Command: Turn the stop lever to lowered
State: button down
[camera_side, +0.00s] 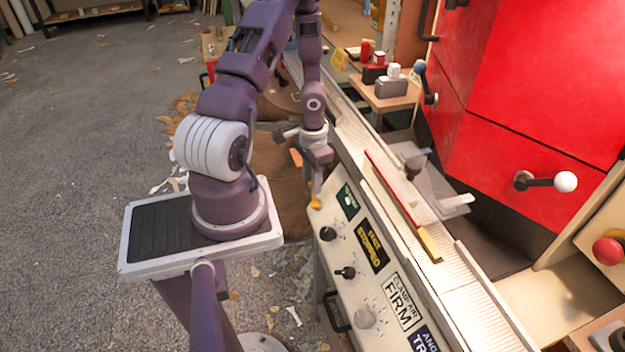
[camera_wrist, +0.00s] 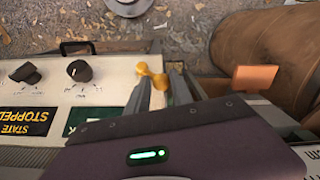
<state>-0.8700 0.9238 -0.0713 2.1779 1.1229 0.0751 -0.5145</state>
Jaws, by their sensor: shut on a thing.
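A yellow lever (camera_side: 316,202) with a rounded knob sits at the far-left end of the pale control panel (camera_side: 345,255), and I take it to be the stop lever. My gripper (camera_side: 316,184) points down at it. In the wrist view the grey fingers (camera_wrist: 162,92) are shut on the yellow lever (camera_wrist: 152,74), whose knob end sticks out past the tips. The fingers and the purple gripper body hide the lever's pivot, so its exact setting cannot be told.
The panel carries dark knobs (camera_wrist: 79,70) and a sign reading STATE STOPPED (camera_wrist: 27,121). An orange tab (camera_wrist: 255,78) stands close to the right of the fingers. Behind the panel lies a long fence with a red strip (camera_side: 393,190). A red machine (camera_side: 540,90) has a white-ball handle (camera_side: 565,182).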

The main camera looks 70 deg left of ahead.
aim_at(319, 206)
jog(key=shift+w+d+r+m+y, duration=0.15)
jog(key=shift+d+m+y, duration=0.35)
jog(key=shift+y, duration=0.25)
jog(key=shift+s+d+r+m+y, duration=0.15)
jog(key=shift+d+m+y, duration=0.3)
jog(key=shift+y, duration=0.3)
jog(key=d+m+y, duration=0.1)
jog(key=d+m+t+y, duration=0.1)
jog(key=y, duration=0.1)
jog(key=shift+w+m, duration=0.2)
jog(key=shift+m, duration=0.15)
jog(key=shift+d+m+t+y, duration=0.5)
jog(key=shift+d+m+y, duration=0.15)
jog(key=shift+y, duration=0.35)
jog(key=shift+s+d+f+m+t+y, duration=0.3)
jog(key=shift+d+m+t+y, duration=0.15)
jog(key=shift+y, duration=0.15)
jog(key=c, duration=1.1)
grip_release()
jog(key=shift+c, duration=0.2)
